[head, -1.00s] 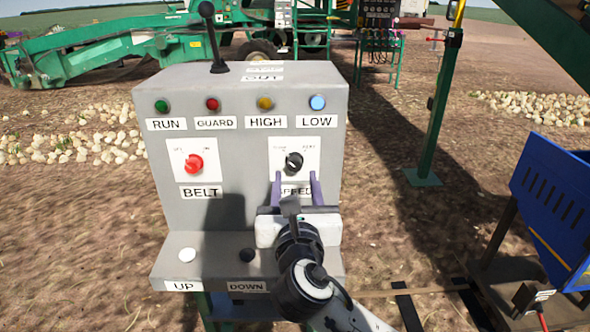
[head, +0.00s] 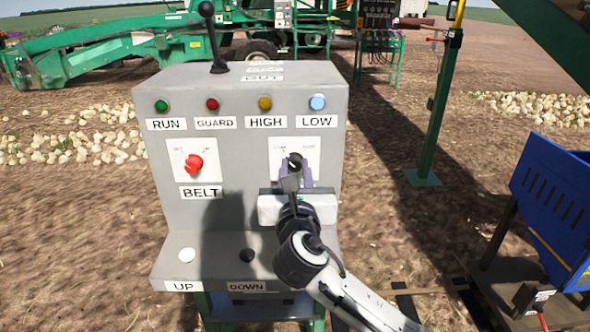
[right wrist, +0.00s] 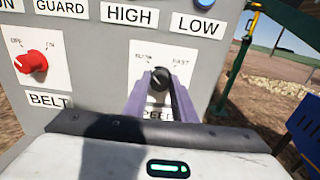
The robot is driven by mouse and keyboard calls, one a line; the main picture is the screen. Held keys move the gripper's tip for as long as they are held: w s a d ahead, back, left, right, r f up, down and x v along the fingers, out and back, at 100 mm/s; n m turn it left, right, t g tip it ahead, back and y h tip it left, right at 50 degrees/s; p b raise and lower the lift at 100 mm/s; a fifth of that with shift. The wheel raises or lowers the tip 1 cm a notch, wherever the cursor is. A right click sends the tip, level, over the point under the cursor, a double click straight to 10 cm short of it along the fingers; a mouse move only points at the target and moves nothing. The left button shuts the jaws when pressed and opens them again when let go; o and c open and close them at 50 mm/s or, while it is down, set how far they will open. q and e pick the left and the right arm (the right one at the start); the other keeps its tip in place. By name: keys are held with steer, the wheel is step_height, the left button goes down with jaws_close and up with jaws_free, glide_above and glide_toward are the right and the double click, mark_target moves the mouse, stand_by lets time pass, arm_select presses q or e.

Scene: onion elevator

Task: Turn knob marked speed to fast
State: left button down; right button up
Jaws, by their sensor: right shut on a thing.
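The black speed knob (head: 295,159) sits on a white plate on the right of the grey control box's front (head: 232,150). In the right wrist view the knob (right wrist: 160,76) stands between the purple fingertips, and its white plate carries a slow mark on the left and a fast mark on the right. The knob's pointer is too small to read surely. My right gripper (head: 294,172) is shut on the speed knob, with one finger on each side. The speed label is mostly hidden behind the gripper. My left gripper is not in view.
The red belt knob (head: 194,163) is left of the speed knob. White up and black down buttons (head: 247,255) sit on the lower ledge. A black lever (head: 213,40) stands on top. A blue bin (head: 560,205) is at the right.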

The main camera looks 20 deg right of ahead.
steer(key=shift+m, duration=0.3)
steer(key=m+p, duration=0.1)
steer(key=m, duration=0.1)
steer(key=shift+m+p, duration=0.3)
steer(key=m, duration=0.4)
steer(key=shift+f+p, duration=0.1)
steer(key=shift+p, duration=0.25)
steer(key=m, duration=0.6)
steer(key=shift+d+f+b, duration=0.1)
steer(key=shift+d+b, duration=0.05)
steer(key=shift+b, duration=0.15)
steer(key=m, duration=0.3)
steer(key=shift+b, duration=0.4)
steer(key=shift+m, duration=0.8)
steer(key=o, duration=1)
steer(key=shift+o, duration=0.2)
